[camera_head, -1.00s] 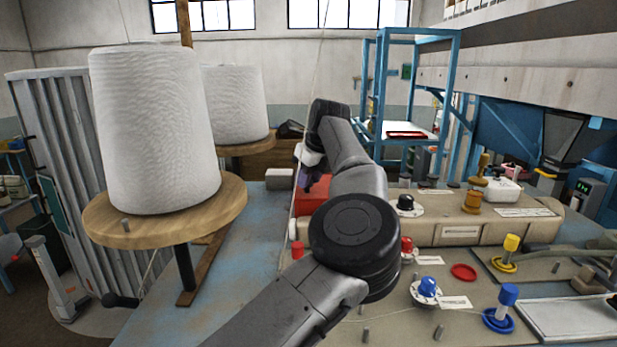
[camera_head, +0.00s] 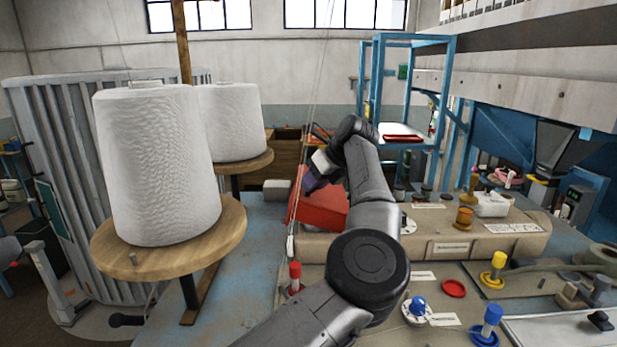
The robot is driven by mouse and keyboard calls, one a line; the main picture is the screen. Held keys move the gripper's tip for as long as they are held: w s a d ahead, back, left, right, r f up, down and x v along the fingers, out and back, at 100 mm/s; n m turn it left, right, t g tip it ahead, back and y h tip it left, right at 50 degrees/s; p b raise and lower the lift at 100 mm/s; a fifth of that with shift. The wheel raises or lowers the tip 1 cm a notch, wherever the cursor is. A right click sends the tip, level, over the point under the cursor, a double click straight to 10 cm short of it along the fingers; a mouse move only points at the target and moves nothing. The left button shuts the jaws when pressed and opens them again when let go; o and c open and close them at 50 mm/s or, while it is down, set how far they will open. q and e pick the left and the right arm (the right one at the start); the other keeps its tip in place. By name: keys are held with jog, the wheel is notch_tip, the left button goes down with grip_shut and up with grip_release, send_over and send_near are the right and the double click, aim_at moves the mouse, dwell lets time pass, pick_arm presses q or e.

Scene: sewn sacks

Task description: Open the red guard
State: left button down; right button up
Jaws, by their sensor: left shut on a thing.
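The red guard (camera_head: 324,211) is a box-like cover at the far left end of the beige machine housing. It looks tilted, and my arm hides part of its right side. My left gripper (camera_head: 311,184) reaches over the bench to the guard's upper left edge. Its dark fingers are shut there on the guard, though the exact contact is small and partly hidden. My right gripper does not show.
Large white thread cones (camera_head: 158,165) stand on wooden discs at left. A thread with a white weight (camera_head: 291,246) hangs close beside the guard. The machine top carries colored knobs, including a blue one (camera_head: 418,305). A blue frame (camera_head: 376,95) stands behind.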

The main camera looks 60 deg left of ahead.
pick_arm(q)
jog(key=shift+w+d+r+g+y+p, duration=0.25)
jog(key=shift+w+r+g+p, duration=0.15)
jog(key=shift+r+p, duration=0.15)
jog(key=shift+w+d+r+g+y+p, duration=0.15)
jog(key=shift+w+r+g+y+p, duration=0.2)
jog(key=shift+p, duration=0.2)
jog(key=shift+w+d+r+p, duration=0.15)
jog(key=shift+d+r+p, duration=0.05)
jog(key=shift+p, duration=0.2)
jog(key=shift+w+d+r, duration=0.1)
jog(key=shift+w+d, duration=0.05)
jog(key=shift+w, duration=0.2)
